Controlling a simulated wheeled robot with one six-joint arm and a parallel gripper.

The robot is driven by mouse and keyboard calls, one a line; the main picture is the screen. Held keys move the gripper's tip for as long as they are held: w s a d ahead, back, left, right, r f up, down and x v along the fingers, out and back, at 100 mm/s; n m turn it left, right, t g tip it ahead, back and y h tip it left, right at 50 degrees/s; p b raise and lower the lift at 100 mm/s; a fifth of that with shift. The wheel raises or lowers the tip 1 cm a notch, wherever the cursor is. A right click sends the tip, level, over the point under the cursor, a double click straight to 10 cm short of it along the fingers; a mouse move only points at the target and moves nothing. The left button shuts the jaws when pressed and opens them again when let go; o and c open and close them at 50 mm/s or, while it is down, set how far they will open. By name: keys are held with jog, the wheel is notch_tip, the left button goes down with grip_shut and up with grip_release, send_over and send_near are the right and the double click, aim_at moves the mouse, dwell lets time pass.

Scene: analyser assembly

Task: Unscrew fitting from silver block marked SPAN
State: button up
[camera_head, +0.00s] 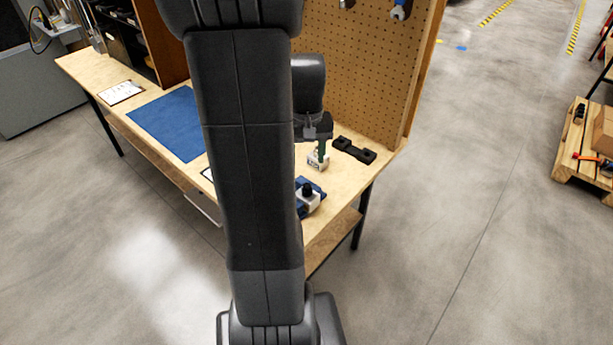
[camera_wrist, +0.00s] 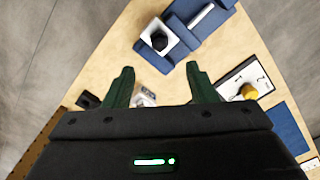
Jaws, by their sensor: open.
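My gripper (camera_wrist: 160,68) is open, with its two dark green fingers spread apart over the table. A small silver-white block (camera_wrist: 145,97) lies below and between the fingers in the wrist view, nearer the left finger and partly hidden by the gripper body. In the head view my gripper (camera_head: 322,150) is just above this light block (camera_head: 317,163) near the table's right end. I cannot read the SPAN marking or make out the fitting clearly. I cannot tell whether a finger touches the block.
A blue fixture (camera_wrist: 210,12) holds a white block with a black knob (camera_wrist: 158,40). A white panel (camera_wrist: 233,84) carries a yellow knob (camera_wrist: 247,91). A black holder (camera_head: 353,150) lies by the pegboard (camera_head: 365,70). A blue mat (camera_head: 165,122) covers part of the table.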

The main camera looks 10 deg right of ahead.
aim_at(307, 185)
notch_tip(307, 185, down, 11)
jog(key=shift+r, duration=0.1)
dwell(0.3)
jog(key=c, duration=1.1)
jog(key=shift+o, duration=0.2)
jog(key=shift+n, duration=2)
jog(key=shift+b, duration=0.3)
jog(key=n, duration=0.4)
jog(key=shift+r, duration=0.2)
